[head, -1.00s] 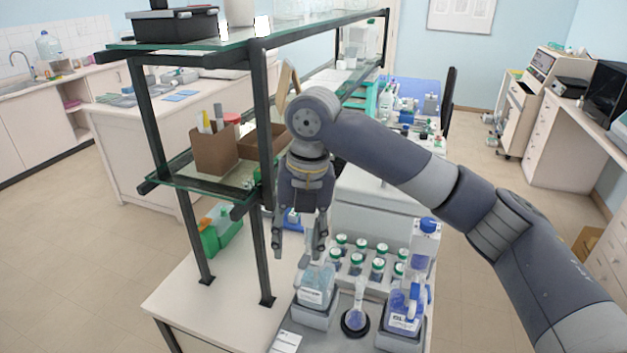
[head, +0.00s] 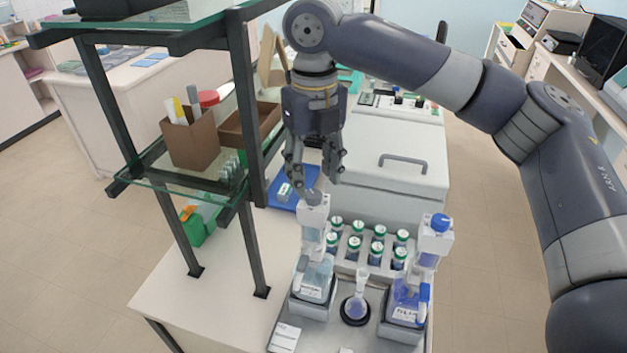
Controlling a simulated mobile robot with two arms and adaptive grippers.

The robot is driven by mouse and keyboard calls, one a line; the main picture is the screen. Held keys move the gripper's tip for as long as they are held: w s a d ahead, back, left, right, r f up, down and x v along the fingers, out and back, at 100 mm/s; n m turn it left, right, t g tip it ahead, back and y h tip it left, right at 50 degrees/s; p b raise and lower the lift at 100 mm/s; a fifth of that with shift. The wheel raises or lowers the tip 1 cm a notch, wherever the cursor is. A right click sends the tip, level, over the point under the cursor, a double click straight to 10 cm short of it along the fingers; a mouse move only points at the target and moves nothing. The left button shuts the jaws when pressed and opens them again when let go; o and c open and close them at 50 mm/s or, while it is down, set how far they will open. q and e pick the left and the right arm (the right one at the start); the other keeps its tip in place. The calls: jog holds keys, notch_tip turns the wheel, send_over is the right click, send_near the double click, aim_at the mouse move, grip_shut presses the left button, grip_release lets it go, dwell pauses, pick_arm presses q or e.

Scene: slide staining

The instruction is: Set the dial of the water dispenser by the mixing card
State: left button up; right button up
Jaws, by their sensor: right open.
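Two bottle-top dispensers stand at the front of the bench. The left one (head: 314,220), with a grey top and pale liquid in its bottle, looks like the water dispenser; its label and dial marks are too small to read. The right one (head: 434,243) has a blue top and violet-blue liquid. A white card (head: 285,337), perhaps the mixing card, lies at front left, its writing unreadable. My right gripper (head: 317,182) is open and points down, its fingertips around or just above the left dispenser's grey top; contact cannot be told. My left gripper is out of view.
A flask with blue liquid (head: 356,304) stands between the dispensers. Several green-capped bottles (head: 377,246) stand in a rack behind. A glass shelf frame (head: 248,120) with brown boxes rises close left of my gripper. A white lidded machine (head: 385,185) is behind.

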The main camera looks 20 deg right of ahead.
aim_at(314, 193)
jog(key=f, duration=0.3)
jog(key=shift+w+f+p, duration=0.2)
jog(key=shift+f+p, duration=0.05)
jog(key=shift+p, duration=0.15)
jog(key=shift+s+f, duration=0.1)
jog(key=shift+f, duration=0.2)
jog(key=shift+c, duration=1.3)
jog(key=c, duration=0.8)
jog(key=shift+m, duration=0.6)
jog(key=m, duration=0.5)
jog(key=shift+m, duration=0.4)
jog(key=m, duration=1.3)
jog(key=shift+m, duration=0.3)
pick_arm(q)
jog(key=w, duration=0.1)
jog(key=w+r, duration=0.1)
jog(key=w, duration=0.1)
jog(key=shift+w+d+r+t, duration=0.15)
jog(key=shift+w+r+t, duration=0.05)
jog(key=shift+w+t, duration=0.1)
pick_arm(e)
jog(key=m, duration=0.6)
jog(key=shift+m, duration=0.3)
